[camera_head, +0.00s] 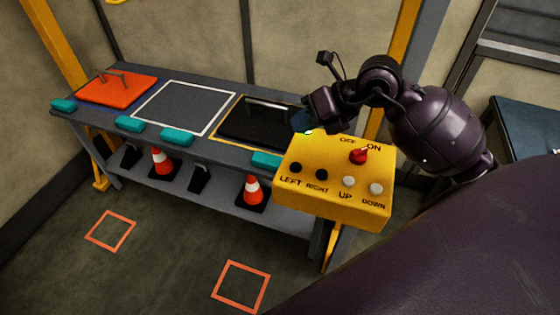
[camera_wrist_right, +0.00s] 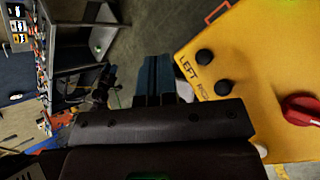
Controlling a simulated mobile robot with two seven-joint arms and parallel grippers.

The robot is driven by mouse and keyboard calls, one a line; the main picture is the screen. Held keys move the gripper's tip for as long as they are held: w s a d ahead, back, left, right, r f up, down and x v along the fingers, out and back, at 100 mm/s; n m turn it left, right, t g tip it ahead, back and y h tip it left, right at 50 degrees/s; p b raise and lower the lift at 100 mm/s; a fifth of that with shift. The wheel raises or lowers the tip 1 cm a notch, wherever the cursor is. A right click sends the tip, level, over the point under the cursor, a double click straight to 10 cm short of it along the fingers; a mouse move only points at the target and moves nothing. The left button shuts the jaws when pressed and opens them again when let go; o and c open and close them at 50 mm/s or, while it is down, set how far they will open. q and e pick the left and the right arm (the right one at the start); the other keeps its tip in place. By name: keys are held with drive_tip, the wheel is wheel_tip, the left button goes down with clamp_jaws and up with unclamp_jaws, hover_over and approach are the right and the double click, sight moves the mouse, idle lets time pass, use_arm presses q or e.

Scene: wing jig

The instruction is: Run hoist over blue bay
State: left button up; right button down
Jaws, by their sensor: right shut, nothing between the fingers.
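The yellow control box (camera_head: 335,205) has black LEFT (camera_head: 295,167) and RIGHT (camera_head: 321,174) buttons, pale UP (camera_head: 348,181) and DOWN (camera_head: 376,188) buttons, and a red OFF/ON switch (camera_head: 359,156). The switch lever seems to point toward ON. My right gripper (camera_head: 302,121) is shut and empty, by the box's far left corner. In the right wrist view its blue fingers (camera_wrist_right: 158,78) are together, left of the LEFT button (camera_wrist_right: 204,55). An orange plate with a handle (camera_head: 117,87) lies at the bench's left end, with a thin blue edge beside it. The hoist cannot be made out. My left gripper is out of view.
The bench (camera_head: 225,148) has an empty white-outlined bay (camera_head: 184,107) in its middle. A black plate with a handle (camera_head: 258,125) lies in the yellow-outlined bay. Teal blocks (camera_head: 177,136) line the front edge. Traffic cones (camera_head: 252,191) stand on the lower shelf.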

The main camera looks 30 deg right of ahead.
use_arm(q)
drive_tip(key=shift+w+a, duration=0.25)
use_arm(e)
drive_tip(key=shift+w+a, duration=0.15)
drive_tip(key=shift+w, duration=0.15)
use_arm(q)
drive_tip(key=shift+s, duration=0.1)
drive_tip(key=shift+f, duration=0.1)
use_arm(e)
drive_tip(key=shift+f, duration=0.15)
drive_tip(key=b, duration=0.5)
hover_over(297, 164)
wheel_tip(297, 164, down, 7)
drive_tip(key=shift+r, duration=0.1)
drive_tip(key=shift+f+b, duration=0.45)
drive_tip(key=shift+f, duration=0.5)
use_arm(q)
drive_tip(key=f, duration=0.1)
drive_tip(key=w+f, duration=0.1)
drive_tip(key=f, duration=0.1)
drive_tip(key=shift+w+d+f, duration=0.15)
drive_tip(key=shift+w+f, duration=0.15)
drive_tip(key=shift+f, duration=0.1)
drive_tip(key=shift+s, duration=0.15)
